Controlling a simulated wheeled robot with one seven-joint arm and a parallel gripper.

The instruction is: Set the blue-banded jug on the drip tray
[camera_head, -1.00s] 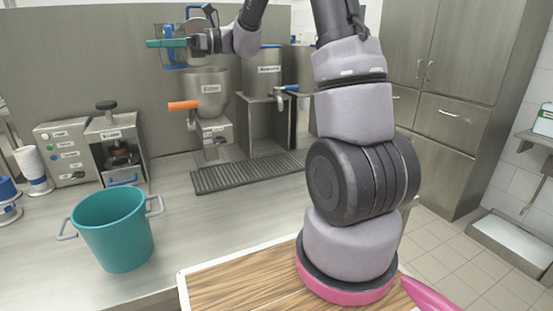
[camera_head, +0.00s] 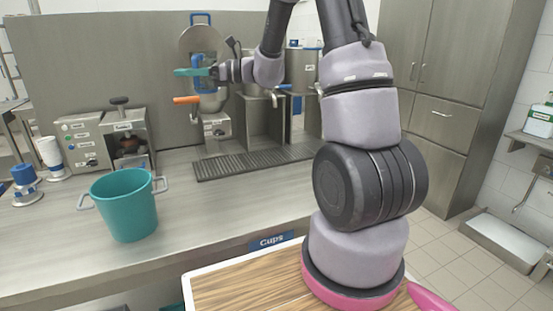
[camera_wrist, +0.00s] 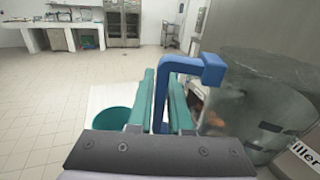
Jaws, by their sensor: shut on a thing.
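The jug is held up in the air by the filler's hopper, well above the counter. The blue band cannot be told apart from the handle. The dark slatted drip tray (camera_head: 250,163) lies on the counter below and to the right, with nothing seen on it.
The filler (camera_head: 217,130) with its orange lever (camera_head: 187,100) stands behind the tray's left part. A teal pot (camera_head: 126,208) stands front left on the counter. A small machine (camera_head: 128,138) stands at the left. A metal stand (camera_head: 264,128) is behind the tray.

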